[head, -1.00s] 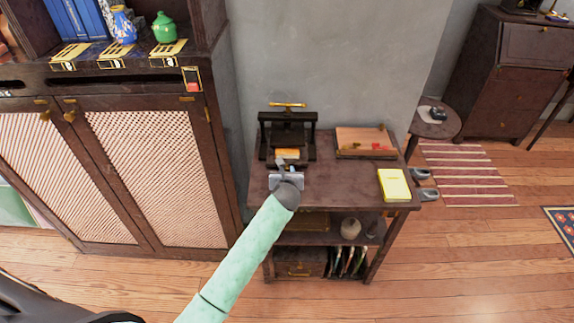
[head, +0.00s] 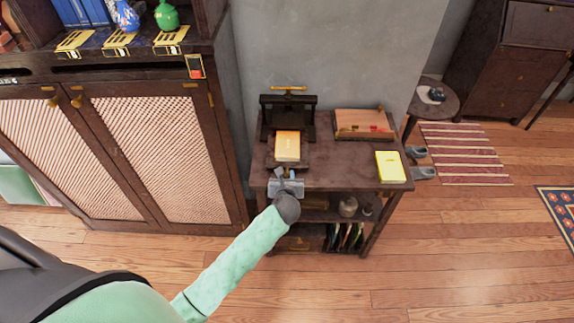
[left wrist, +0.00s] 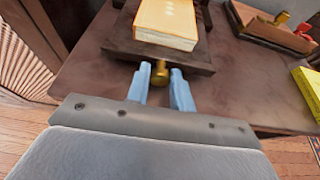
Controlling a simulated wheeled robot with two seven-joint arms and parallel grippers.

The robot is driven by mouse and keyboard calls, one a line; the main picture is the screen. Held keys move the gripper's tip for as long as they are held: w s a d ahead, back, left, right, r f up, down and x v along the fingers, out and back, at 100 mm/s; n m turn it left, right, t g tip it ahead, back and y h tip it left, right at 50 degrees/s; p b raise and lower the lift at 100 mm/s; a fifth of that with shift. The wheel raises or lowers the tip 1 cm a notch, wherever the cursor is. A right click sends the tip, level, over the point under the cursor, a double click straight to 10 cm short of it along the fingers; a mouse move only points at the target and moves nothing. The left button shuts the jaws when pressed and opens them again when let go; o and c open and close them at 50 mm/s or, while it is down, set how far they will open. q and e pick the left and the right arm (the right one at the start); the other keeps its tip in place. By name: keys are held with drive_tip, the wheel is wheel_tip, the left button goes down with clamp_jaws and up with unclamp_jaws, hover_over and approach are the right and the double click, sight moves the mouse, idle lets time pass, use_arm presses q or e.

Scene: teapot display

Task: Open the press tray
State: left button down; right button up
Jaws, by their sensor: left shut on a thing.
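The dark book press (head: 287,112) stands at the back left of the small wooden table, with a brass handle on top. Its press tray (head: 270,163) sticks out of the front toward me and carries a yellow-orange book (head: 287,147). In the left wrist view, the tray (left wrist: 120,47) has a brass knob (left wrist: 160,72) at its front edge, and the book (left wrist: 167,22) lies on it. My left gripper (left wrist: 160,90) has its blue fingers shut on either side of the knob. In the head view the left gripper (head: 286,177) is in front of the tray. My right gripper is not in view.
A yellow book (head: 391,167) lies at the table's right front. A wooden box (head: 362,122) with a red item sits at the back right. A cabinet (head: 160,150) with woven doors stands left. The tabletop (head: 345,165) between is clear.

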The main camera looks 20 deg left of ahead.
use_arm(q)
drive_tip(key=shift+s+d, duration=0.1)
drive_tip(key=shift+s, duration=0.3)
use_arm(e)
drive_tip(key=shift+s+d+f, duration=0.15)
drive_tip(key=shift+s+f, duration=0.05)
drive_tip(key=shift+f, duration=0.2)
use_arm(q)
drive_tip(key=c, duration=1.2)
unclamp_jaws()
drive_tip(key=shift+c, duration=0.2)
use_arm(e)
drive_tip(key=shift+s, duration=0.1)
use_arm(q)
drive_tip(key=shift+s, duration=0.15)
drive_tip(key=b+v, duration=0.2)
drive_tip(key=v, duration=0.5)
drive_tip(key=shift+s, duration=0.2)
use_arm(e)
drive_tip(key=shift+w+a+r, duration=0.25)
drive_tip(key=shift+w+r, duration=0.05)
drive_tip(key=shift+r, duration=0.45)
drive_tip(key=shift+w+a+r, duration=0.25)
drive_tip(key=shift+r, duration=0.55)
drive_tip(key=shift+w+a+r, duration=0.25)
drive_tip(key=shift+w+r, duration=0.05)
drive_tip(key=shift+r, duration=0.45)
